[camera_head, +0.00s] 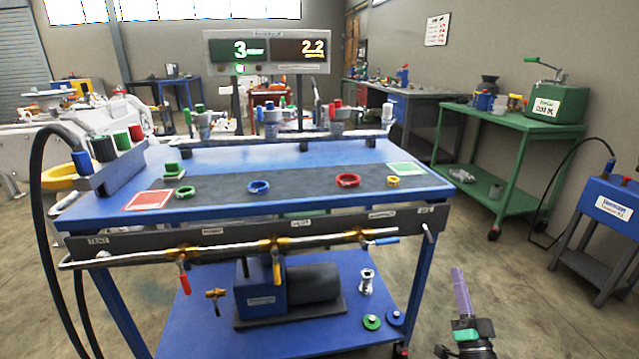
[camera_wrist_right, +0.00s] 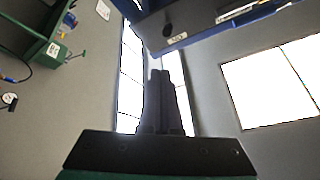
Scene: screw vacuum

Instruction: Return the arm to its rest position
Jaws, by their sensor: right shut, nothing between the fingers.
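My right gripper (camera_head: 458,272) is at the lower right of the head view, in front of and to the right of the blue workbench (camera_head: 330,160). Its fingers point up and it is shut and empty, apart from everything around it. In the right wrist view my right gripper (camera_wrist_right: 166,73) shows as two dark fingers side by side, with no object between them. My left gripper is not in view.
The workbench carries coloured rings, such as a blue ring (camera_head: 259,187), and valves along its front pipe. A green cart (camera_head: 545,135) stands at the back right and a blue machine (camera_head: 612,200) at the far right. Open floor lies between them.

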